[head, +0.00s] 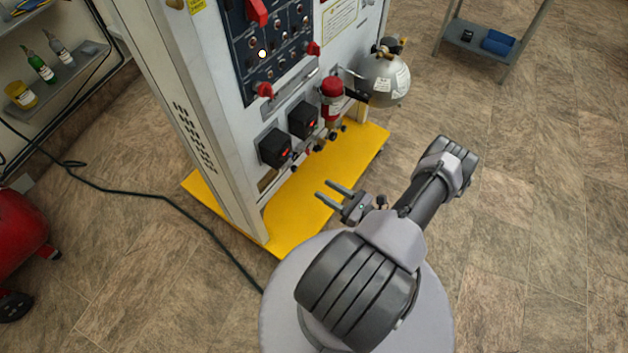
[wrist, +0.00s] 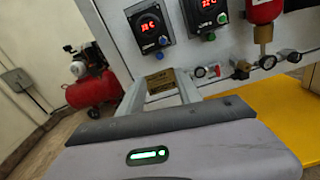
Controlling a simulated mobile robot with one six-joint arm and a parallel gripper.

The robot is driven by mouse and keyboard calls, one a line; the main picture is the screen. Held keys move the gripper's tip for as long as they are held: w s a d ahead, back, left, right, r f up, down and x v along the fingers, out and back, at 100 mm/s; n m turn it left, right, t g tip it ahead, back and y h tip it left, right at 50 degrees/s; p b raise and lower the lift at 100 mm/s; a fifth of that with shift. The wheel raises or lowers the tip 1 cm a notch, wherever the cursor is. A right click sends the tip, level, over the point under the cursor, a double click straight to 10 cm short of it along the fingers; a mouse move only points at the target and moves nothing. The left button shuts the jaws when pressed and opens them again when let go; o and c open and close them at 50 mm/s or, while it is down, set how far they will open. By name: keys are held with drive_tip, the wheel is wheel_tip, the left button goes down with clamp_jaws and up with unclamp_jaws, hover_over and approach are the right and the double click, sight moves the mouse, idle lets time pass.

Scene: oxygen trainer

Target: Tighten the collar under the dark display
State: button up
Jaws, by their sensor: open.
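Two black display boxes sit low on the white panel, the left display (wrist: 149,24) and the right display (wrist: 208,13). Both show lit red digits in the wrist view, so I cannot tell which one is dark. A blue knob (wrist: 163,40) is under the left display and a green knob (wrist: 211,37) under the right. In the head view the left box (head: 275,147) and right box (head: 303,119) show red lights. No collar is clearly distinguishable. My gripper (head: 323,189) is open and empty, in front of the panel and apart from it.
Several small gauges (wrist: 200,72) and valves line the panel's lower edge. A red cylinder (head: 332,97) and a silver tank (head: 383,79) are right of the boxes. The panel stands on a yellow base (head: 282,206). A dark cable (head: 130,192) crosses the floor at left.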

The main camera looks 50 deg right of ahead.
drive_tip(key=w+a+b, duration=0.1)
drive_tip(key=w+b, duration=0.3)
drive_tip(key=w, duration=1.2)
drive_tip(key=shift+a, duration=0.15)
